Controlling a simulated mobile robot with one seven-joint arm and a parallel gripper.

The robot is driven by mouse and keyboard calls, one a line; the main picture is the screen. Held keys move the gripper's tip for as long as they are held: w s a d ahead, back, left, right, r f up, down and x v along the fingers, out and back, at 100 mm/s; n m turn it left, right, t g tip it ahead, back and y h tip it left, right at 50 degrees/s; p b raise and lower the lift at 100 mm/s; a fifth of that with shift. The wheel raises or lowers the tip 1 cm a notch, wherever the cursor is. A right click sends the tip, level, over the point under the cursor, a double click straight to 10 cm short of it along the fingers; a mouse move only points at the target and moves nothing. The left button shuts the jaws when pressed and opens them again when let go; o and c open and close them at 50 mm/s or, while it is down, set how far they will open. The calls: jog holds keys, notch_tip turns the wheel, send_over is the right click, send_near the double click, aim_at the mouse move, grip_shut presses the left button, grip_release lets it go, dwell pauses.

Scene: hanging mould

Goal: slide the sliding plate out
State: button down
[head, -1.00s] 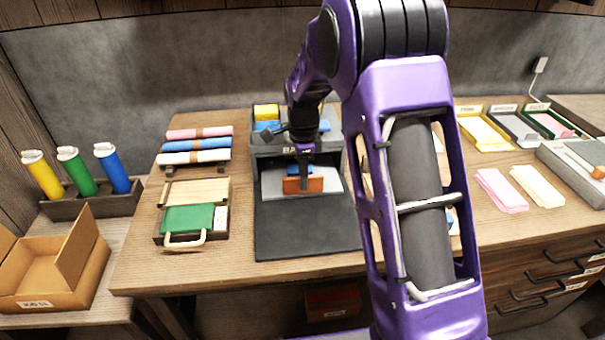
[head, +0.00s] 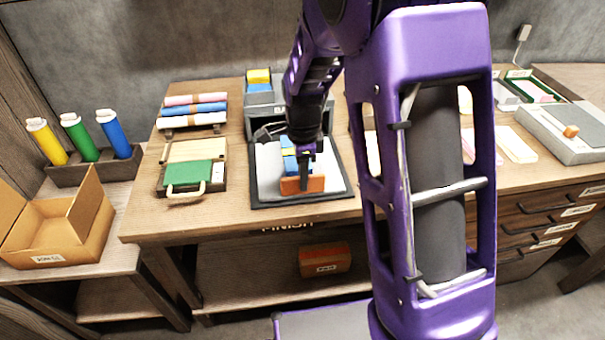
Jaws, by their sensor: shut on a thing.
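The sliding plate (head: 268,168) is a light grey sheet lying out over the dark base (head: 262,203) in front of the grey box (head: 262,107). An orange block-like handle (head: 288,187) stands at its front. My gripper (head: 305,181) points down and is shut on the orange handle. A blue block (head: 288,143) with a yellow part sits on the plate behind the handle, partly hidden by my gripper. My wrist and arm hide the plate's back middle and part of the box front.
A green case (head: 188,173) and coloured rolls (head: 192,108) lie left on the table. An open cardboard box (head: 70,225) and bottles (head: 82,138) stand further left. A grey unit (head: 580,130) lies right. The table's front edge (head: 250,229) is close to the base.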

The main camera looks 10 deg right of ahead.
jog(key=shift+s, duration=0.25)
jog(key=c, duration=0.9)
grip_release()
jog(key=shift+o, duration=0.2)
jog(key=shift+r, duration=0.15)
jog(key=shift+w+r, duration=0.1)
jog(key=shift+r, duration=0.25)
notch_tip(320, 180, up, 16)
jog(key=p, duration=0.3)
jog(key=shift+r, duration=0.25)
